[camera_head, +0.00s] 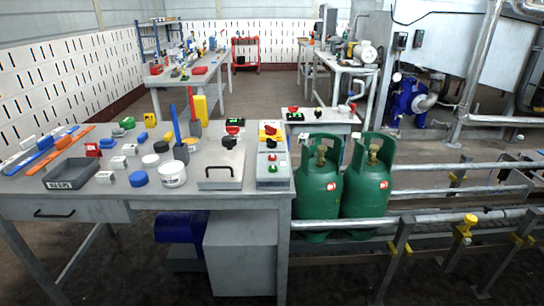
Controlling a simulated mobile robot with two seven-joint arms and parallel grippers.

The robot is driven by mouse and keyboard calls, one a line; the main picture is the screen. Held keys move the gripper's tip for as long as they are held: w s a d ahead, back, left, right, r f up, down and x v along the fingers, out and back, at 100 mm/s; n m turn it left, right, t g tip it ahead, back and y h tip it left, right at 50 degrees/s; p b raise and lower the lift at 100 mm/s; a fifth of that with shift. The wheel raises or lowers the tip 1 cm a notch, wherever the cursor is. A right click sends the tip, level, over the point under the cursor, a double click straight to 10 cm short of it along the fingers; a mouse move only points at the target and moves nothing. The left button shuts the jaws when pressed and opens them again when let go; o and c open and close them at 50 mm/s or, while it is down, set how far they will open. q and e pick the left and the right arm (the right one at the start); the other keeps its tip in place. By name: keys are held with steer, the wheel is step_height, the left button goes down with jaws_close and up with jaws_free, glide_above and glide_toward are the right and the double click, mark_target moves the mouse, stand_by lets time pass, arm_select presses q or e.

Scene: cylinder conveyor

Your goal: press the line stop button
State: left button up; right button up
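At the right end of the grey workbench stands a narrow control box (273,183) with a yellow upper panel. A red button (270,129) sits on the yellow panel, with a black knob (271,143) below it. Lower on the same box are a small red button (271,158) and a green button (271,169). Just left, another red button (232,130) and a black knob (229,142) stand behind a grey case with a black handle. Labels are too small to read, so I cannot tell which is the line stop button. Neither of my grippers is in view.
Two green gas cylinders (318,188) (367,190) stand upright beside the bench, by the conveyor rails (450,217). The workbench (110,208) holds a dark tray (73,174), a white tub (172,175), upright red and blue tools, and many small parts on its left and middle.

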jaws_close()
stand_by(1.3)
